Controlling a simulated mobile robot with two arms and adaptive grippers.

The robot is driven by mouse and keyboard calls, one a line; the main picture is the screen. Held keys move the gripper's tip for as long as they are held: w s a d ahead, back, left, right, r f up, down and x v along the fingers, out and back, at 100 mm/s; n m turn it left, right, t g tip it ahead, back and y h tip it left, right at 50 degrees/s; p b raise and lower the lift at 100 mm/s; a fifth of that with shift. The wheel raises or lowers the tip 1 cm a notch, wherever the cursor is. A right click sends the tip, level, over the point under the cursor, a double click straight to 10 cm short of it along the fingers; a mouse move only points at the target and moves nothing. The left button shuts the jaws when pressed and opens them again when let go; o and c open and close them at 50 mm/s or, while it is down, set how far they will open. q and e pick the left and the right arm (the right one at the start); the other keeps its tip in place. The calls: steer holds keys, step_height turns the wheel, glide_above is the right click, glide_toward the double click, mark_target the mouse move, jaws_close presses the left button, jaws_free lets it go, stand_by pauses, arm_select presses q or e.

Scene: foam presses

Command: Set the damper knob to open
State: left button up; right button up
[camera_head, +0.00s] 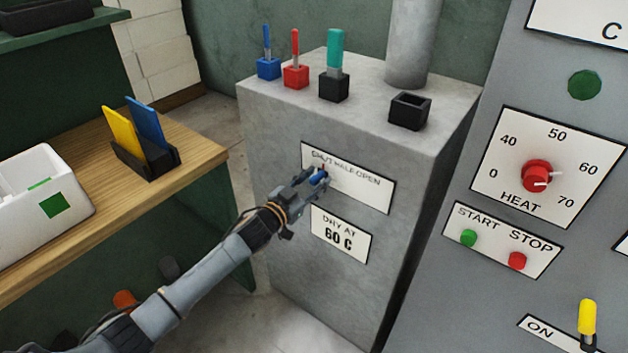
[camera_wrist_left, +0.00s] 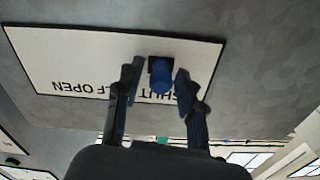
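The damper knob (camera_head: 318,178) is small and blue. It sits on a white plate (camera_head: 372,190) reading SHUT, HALF, OPEN on the grey metal cabinet, near the plate's SHUT end. In the left wrist view the plate (camera_wrist_left: 60,52) appears upside down and the knob (camera_wrist_left: 161,77) stands out from a dark slot. My left gripper (camera_head: 312,180) is at the knob. In the wrist view its fingers (camera_wrist_left: 158,82) are apart, one on each side of the knob, with small gaps visible. They partly cover the lettering. My right gripper is not in view.
A DRY AT 60 C label (camera_head: 340,235) is below the plate. Coloured tools stand in blocks on the cabinet top (camera_head: 300,98), beside a grey pipe (camera_head: 410,45). A control panel (camera_head: 460,290) is to the right, a wooden bench (camera_head: 75,225) to the left.

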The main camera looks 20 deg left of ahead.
mark_target(366, 192)
arm_select(q)
jaws_close()
steer(key=shift+d, duration=0.1)
steer(key=s+d, duration=0.1)
steer(key=d, duration=0.2)
steer(key=s+d+p, duration=0.1)
steer(key=s+d, duration=0.1)
steer(key=d, duration=0.2)
steer(key=s+d, duration=0.1)
steer(key=d, duration=0.3)
steer(key=shift+s+d, duration=0.15)
steer(key=shift+d, duration=0.05)
steer(key=shift+o, duration=1.7)
jaws_free()
steer(key=shift+d, duration=0.1)
steer(key=shift+s+a+f, duration=0.1)
steer(key=shift+s+a, duration=0.15)
steer(key=shift+s, duration=0.2)
steer(key=v, duration=1.1)
steer(key=shift+d, duration=0.1)
